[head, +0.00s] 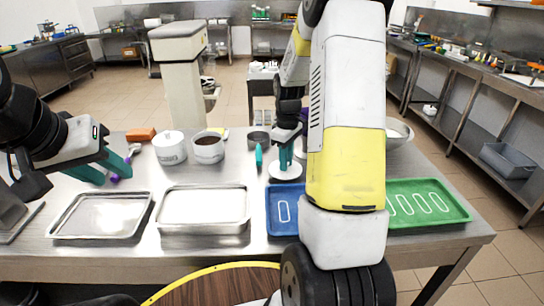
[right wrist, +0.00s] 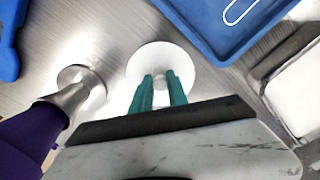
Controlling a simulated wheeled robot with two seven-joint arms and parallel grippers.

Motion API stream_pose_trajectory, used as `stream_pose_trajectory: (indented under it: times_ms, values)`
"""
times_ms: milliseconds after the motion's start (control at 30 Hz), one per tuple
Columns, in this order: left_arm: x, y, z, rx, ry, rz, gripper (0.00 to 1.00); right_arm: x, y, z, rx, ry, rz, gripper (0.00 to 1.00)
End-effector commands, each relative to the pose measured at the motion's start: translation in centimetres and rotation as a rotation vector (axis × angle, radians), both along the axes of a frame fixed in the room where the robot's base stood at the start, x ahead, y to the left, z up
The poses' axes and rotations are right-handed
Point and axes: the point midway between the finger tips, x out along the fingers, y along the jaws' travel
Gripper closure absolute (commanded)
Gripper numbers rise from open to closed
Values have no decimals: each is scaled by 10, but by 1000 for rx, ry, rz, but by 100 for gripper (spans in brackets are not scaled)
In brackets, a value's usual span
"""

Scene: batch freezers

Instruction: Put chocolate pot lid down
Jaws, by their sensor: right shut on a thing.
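The chocolate pot lid is a white disc (head: 285,174) low over the steel table, just behind the blue tray. My right gripper (head: 286,160) points down, its teal fingers shut on the lid's knob. In the right wrist view the lid (right wrist: 150,56) lies beyond the right fingertips (right wrist: 160,82). I cannot tell whether it touches the table. The chocolate pot (head: 208,150), white with dark brown contents, stands uncovered to the left. My left gripper (head: 116,177) is open at the table's left, near a purple-handled tool (head: 126,172).
A white lidded pot (head: 170,150) stands beside the chocolate pot. A blue tray (head: 274,214), green tray (head: 430,200) and two steel trays (head: 204,229) (head: 70,228) line the front. In the right wrist view a purple-handled metal tool (right wrist: 65,100) stands close to the lid's left.

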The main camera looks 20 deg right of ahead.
Motion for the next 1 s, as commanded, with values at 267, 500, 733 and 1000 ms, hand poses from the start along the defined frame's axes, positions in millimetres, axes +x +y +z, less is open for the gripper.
stream_pose_trajectory:
  times_ms: [267, 500, 733, 1000]
  values:
    - [0, 0, 0, 0, 0, 0, 64, 0, 0, -21, 0, 0, 0, 100]
    - [0, 0, 0, 0, 0, 0, 64, 0, 0, -24, -1, 1, 0, 79]
    - [0, 0, 0, 0, 0, 0, 64, 0, 0, -23, 0, 0, 0, 59]
    - [0, 0, 0, 0, 0, 0, 64, 0, 0, -18, -1, -1, 0, 59]
